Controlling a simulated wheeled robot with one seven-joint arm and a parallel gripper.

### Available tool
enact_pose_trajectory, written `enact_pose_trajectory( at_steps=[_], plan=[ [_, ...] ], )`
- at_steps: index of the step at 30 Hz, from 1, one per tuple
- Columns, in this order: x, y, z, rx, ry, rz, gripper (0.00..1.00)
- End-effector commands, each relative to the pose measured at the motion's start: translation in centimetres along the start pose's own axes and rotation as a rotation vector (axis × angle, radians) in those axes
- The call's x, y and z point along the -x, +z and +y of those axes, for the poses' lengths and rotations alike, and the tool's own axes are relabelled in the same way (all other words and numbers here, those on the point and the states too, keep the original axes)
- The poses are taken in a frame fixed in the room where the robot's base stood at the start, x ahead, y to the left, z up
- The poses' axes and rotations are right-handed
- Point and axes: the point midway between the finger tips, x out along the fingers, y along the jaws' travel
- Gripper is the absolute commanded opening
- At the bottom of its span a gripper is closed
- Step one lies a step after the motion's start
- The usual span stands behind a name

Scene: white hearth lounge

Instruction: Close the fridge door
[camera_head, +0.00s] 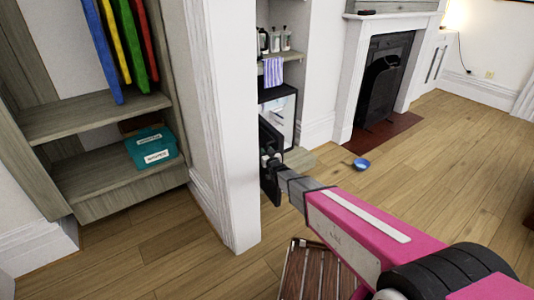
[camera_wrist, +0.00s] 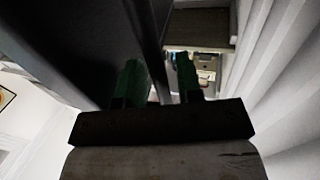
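The small black fridge (camera_head: 281,112) stands in the alcove below a counter with a striped towel. Its pale interior shows, so it is open. Its dark door (camera_head: 269,183) is swung out toward me beside the white wall end. My gripper (camera_head: 270,160) is at the door, which partly hides its fingers. In the wrist view the green fingertips (camera_wrist: 160,80) are apart, with a dark panel (camera_wrist: 65,45), likely the door, filling the upper left. The panel's edge runs down between the fingers, with a gap visible near the right finger. I cannot make out firm contact.
A white wall end (camera_head: 228,130) stands close left of the door. A shelf unit (camera_head: 95,118) with coloured boards and a teal box is further left. A blue bowl (camera_head: 361,164) lies on the floor. A slatted wooden item (camera_head: 305,272) is below my arm. Floor to the right is clear.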

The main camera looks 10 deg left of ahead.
Motion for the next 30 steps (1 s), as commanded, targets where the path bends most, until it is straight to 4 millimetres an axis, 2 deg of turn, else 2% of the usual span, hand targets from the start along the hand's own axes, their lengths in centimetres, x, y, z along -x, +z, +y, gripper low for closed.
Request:
enact_pose_trajectory(
  at_steps=[1, 3, 11, 17, 23, 30],
  plan=[
    [0.0, 0.0, 0.0, 0.0, 0.0, 0.0, 0.16],
    [0.0, 0.0, 0.0, 0.0, 0.0, 0.0, 0.0],
    [0.0, 0.0, 0.3, 0.0, 0.001, 0.0, 0.0],
    [0.0, 0.0, 1.7, 0.0, 0.002, 0.0, 0.0],
    [-0.2, 0.0, 4.5, 0.002, 0.002, 0.0, 0.0],
    [-1.0, 0.1, 9.1, 0.002, 0.003, 0.0, 0.0]
  ],
)
